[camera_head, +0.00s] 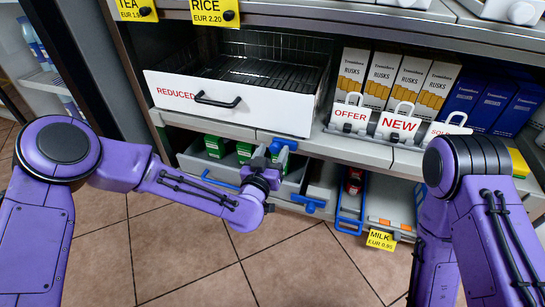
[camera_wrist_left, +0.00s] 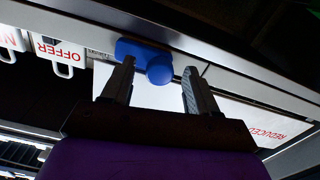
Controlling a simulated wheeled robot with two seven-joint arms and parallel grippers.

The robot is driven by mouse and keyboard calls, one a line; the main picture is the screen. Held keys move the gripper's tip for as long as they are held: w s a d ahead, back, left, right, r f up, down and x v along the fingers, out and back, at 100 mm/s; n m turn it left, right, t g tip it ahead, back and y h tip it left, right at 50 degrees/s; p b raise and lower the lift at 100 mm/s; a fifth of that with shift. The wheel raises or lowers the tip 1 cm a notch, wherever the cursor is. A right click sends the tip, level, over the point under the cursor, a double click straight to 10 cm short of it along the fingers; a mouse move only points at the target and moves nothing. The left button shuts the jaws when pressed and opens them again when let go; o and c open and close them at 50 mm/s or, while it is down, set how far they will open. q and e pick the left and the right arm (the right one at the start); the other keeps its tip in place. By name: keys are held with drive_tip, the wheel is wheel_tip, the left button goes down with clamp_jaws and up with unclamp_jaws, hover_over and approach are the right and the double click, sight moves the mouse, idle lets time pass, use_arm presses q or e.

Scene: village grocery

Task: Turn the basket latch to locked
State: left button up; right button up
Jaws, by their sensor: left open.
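The basket (camera_head: 240,104) is a wire basket with a white front reading "REDUCED" and a black handle. A blue latch (camera_head: 284,144) sits on the shelf edge below the basket's right end. In the left wrist view, which is upside down, the latch (camera_wrist_left: 135,53) shows as a flat bar with a round knob at one end. My left gripper (camera_head: 266,163) is open just below and in front of the latch. In the left wrist view, the fingers (camera_wrist_left: 158,72) stand on either side of the knob, with gaps showing. My right arm shows, but its gripper is out of view.
A lower drawer with a similar blue latch (camera_head: 309,203) and blue handle (camera_head: 221,180) lies beneath. White tags reading "OFFER" (camera_head: 350,116) and "NEW" (camera_head: 398,123) hang right of the basket, before rusks boxes (camera_head: 382,76). The tiled floor (camera_head: 185,255) is clear.

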use_arm(q)
drive_tip(key=c, duration=1)
drive_tip(key=shift+c, duration=0.2)
